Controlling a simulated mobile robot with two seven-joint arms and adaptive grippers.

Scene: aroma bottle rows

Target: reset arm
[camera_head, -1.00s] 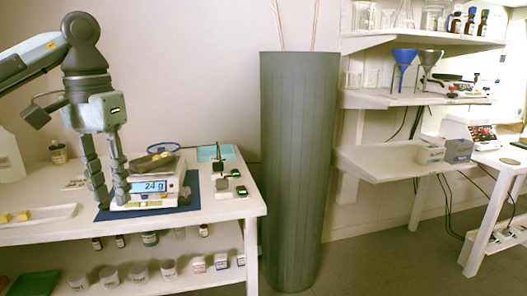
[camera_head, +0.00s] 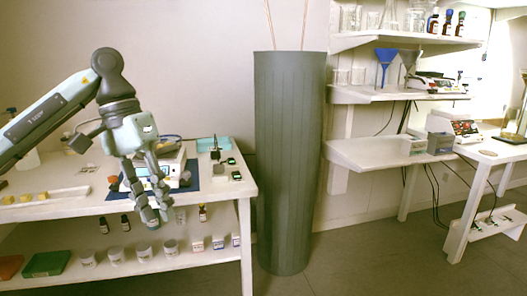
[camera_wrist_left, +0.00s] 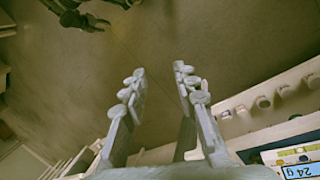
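My left gripper (camera_head: 156,217) hangs in front of the near edge of the white table (camera_head: 228,190), fingers pointing down. In the left wrist view my left gripper (camera_wrist_left: 160,72) has its two fingers apart with nothing between them and floor beyond. The scale (camera_head: 174,172) stands on a dark blue mat (camera_head: 192,184) behind the gripper, partly hidden by it. Its lit display (camera_wrist_left: 300,171) shows at the lower right of the wrist view.
A tall grey cylinder (camera_head: 289,160) stands right of the table. Several bottles and jars sit on the shelf below, near the gripper, with a green box (camera_head: 47,263) at left. White shelves (camera_head: 385,152) with glassware are at right. Floor before the cylinder is clear.

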